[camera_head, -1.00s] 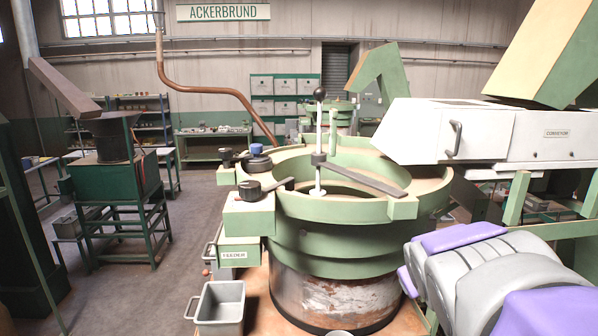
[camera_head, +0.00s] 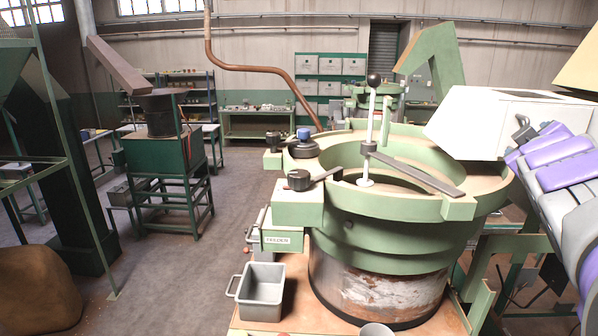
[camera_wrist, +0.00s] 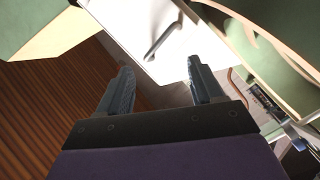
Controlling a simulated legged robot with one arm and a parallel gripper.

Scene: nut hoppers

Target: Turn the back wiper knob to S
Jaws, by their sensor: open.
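The feeder's green bowl (camera_head: 425,196) stands right of centre in the head view. A front black knob (camera_head: 300,179) with a flat grey arm sits on the block at the bowl's left. Behind it are a blue-capped dark knob (camera_head: 303,140) and, farthest back, a small black knob (camera_head: 273,137). Which one is the back wiper knob I cannot tell for certain; no S mark is readable. My gripper (camera_wrist: 160,82) is open and empty in the wrist view, pointing toward a white housing with a handle, with no knob between its fingers. My arm is folded at the head view's right edge.
A tall rod with a black ball (camera_head: 374,80) and a flat grey bar (camera_head: 415,172) stand over the bowl. The white conveyor housing (camera_head: 480,122) is at right. A grey bin (camera_head: 262,290) sits in front. Open floor (camera_head: 175,270) lies to the left.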

